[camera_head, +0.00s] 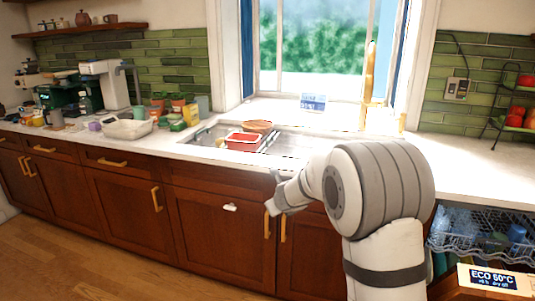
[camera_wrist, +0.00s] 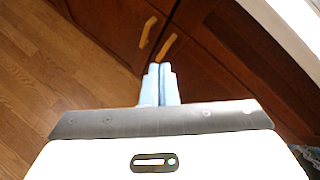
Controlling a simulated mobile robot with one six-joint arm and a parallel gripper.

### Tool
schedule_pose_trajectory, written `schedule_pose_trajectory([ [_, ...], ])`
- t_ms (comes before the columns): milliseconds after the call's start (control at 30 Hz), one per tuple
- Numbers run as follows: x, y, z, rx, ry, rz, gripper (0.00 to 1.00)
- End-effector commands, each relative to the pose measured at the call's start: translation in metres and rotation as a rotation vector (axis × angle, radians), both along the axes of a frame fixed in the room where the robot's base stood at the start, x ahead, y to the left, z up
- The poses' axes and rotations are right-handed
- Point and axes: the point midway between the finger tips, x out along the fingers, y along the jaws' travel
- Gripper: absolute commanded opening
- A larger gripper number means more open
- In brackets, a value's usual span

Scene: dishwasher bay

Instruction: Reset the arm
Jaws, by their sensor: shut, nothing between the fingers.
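My arm rises at the right of the head view and bends toward the cabinets. My gripper (camera_head: 272,208) hangs in front of the brown cabinet doors, below the counter edge. In the wrist view my gripper (camera_wrist: 160,70) has its two pale blue fingers together, with nothing between them. Two brass door handles (camera_wrist: 160,38) lie just beyond the fingertips in that view. I cannot tell whether the fingers touch them.
The open dishwasher rack (camera_head: 485,240) with dishes is at the lower right, beside a display panel (camera_head: 493,279). The white counter (camera_head: 465,172) holds a sink with a red tub (camera_head: 244,141). The wooden floor (camera_head: 90,265) at left is clear.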

Motion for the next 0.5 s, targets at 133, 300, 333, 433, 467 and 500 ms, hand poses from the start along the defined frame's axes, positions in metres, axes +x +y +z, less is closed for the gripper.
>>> schedule_pose_trajectory([
  [133,-0.059,0.007,0.073,-0.29,-0.052,0.43,0.0],
  [300,-0.143,0.006,0.115,-0.64,-0.077,0.912,0.0],
  [333,-0.16,0.004,0.12,-0.701,-0.076,0.996,0.0],
  [433,-0.217,-0.007,0.131,-0.902,-0.068,1.279,0.0],
  [467,-0.234,-0.011,0.133,-0.96,-0.059,1.362,0.0],
  [500,-0.258,-0.018,0.135,-1.032,-0.047,1.475,0.0],
])
